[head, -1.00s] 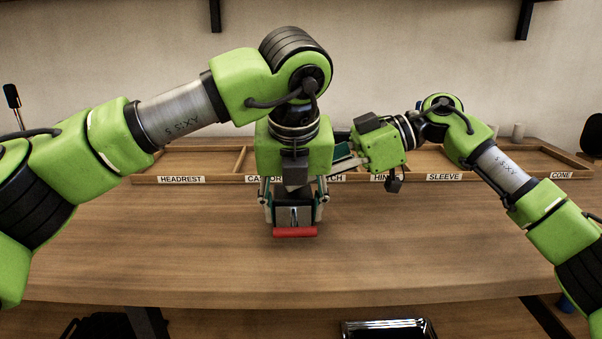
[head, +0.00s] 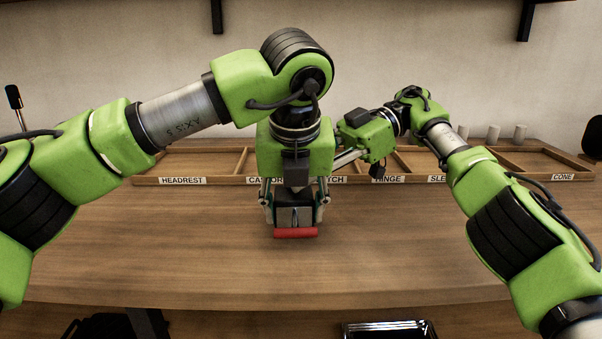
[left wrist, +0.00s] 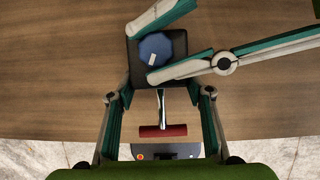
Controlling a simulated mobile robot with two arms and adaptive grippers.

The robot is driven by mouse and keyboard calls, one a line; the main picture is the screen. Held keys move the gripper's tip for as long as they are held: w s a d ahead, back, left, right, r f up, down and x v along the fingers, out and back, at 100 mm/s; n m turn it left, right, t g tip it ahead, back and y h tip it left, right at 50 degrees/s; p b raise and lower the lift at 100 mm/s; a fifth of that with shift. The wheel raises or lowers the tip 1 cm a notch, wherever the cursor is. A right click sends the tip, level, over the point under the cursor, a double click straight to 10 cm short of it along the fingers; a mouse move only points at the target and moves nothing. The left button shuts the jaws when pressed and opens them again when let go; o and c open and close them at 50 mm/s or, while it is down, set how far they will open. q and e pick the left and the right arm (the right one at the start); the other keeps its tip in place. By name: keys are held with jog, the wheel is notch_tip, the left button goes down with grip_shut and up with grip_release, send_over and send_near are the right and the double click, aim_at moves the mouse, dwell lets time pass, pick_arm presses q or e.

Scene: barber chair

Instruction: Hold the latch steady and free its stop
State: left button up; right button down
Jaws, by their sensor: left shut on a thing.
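The latch (left wrist: 140,78) is a dark block with a red bar handle (left wrist: 162,131) on a metal stem. In the head view the latch (head: 294,212) hangs in my left gripper (head: 294,203), which is shut on its two sides, with the red bar towards me. A blue faceted knob with a white mark (left wrist: 155,48), seemingly the stop, sits on the block. My right gripper (left wrist: 155,50) comes in from the right in the left wrist view. Its fingers lie on two sides of the knob, very close to it; whether they touch is unclear. In the head view its fingertips are hidden behind my left gripper.
A wooden tray with labelled compartments (head: 225,180) spans the back of the table, with labels such as HEADREST, HINGE and CONE. Small pale cylinders (head: 520,132) stand behind it at right. The tabletop in front (head: 150,250) is clear.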

jog(key=shift+d+f, duration=0.1)
jog(key=shift+d, duration=0.05)
dwell(0.3)
jog(key=c, duration=2)
grip_release()
jog(key=shift+c, duration=0.2)
jog(key=shift+s, duration=0.1)
jog(key=shift+w+m+t, duration=0.2)
jog(key=shift+m+t, duration=0.1)
jog(key=shift+m, duration=0.1)
jog(key=shift+s+m+t, duration=0.25)
jog(key=shift+m+t, duration=0.25)
jog(key=shift+t, duration=0.1)
